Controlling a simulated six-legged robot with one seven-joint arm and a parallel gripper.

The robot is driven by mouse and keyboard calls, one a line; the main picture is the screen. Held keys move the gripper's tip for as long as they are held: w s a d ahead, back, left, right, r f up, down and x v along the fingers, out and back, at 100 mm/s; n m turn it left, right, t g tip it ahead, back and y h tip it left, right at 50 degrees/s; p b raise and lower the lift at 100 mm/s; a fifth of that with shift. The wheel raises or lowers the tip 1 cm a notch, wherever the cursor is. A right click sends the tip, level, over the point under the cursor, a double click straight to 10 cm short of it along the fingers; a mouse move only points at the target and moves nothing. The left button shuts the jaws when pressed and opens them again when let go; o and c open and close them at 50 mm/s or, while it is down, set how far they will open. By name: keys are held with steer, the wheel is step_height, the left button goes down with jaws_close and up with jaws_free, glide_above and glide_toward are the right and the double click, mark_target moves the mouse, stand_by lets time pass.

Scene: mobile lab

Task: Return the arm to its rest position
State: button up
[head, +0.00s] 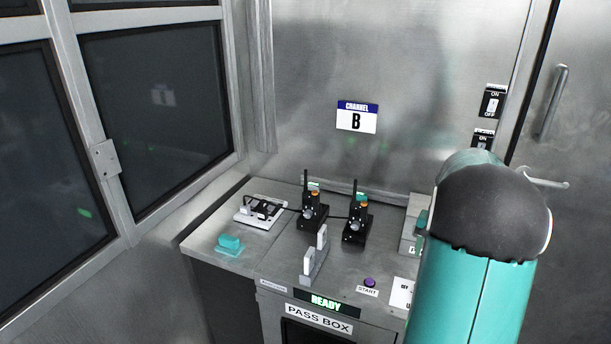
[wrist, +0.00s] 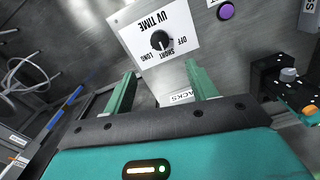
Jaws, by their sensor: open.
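My gripper (wrist: 160,90) shows in the wrist view with its two green fingers spread apart and nothing between them. Past the fingertips is a white UV TIME panel with a black dial (wrist: 161,41). The gripper appears above the counter, apart from the dial as far as I can tell. In the head view my teal and black arm fills the lower right and hides part of the counter; the gripper itself is not seen there.
Two black radios (head: 312,212) (head: 356,222) stand on the metal counter (head: 275,245). A teal block (head: 230,243) lies at the left, near a white device (head: 259,210). A purple START button (head: 369,282) is near the front, and also shows in the wrist view (wrist: 226,11). Wall switches (head: 492,101) and a door handle (head: 553,103) are at the right.

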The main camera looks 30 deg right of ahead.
steer(key=w+a+r+n+t, duration=0.1)
steer(key=a+r+n, duration=0.15)
steer(key=a, duration=0.45)
steer(key=w+a+r+n+h, duration=0.1)
steer(key=a+r, duration=0.3)
steer(key=a, duration=0.3)
steer(key=w+a+r+n+t, duration=0.1)
steer(key=a+r+n, duration=0.1)
steer(key=a+r, duration=0.35)
steer(key=s+a+n+t, duration=0.1)
steer(key=s+a+n, duration=0.2)
steer(key=a, duration=0.8)
steer(key=s+a+n+t+y, duration=0.1)
steer(key=s+a+n+t, duration=0.1)
steer(key=s+a, duration=0.5)
steer(key=a+n, duration=0.1)
steer(key=a, duration=0.3)
steer(key=shift+s+t, duration=0.3)
steer(key=shift+s, duration=0.1)
steer(key=shift+a+n, duration=0.1)
steer(key=shift+n, duration=0.15)
steer(key=shift+c, duration=0.3)
steer(key=c, duration=0.4)
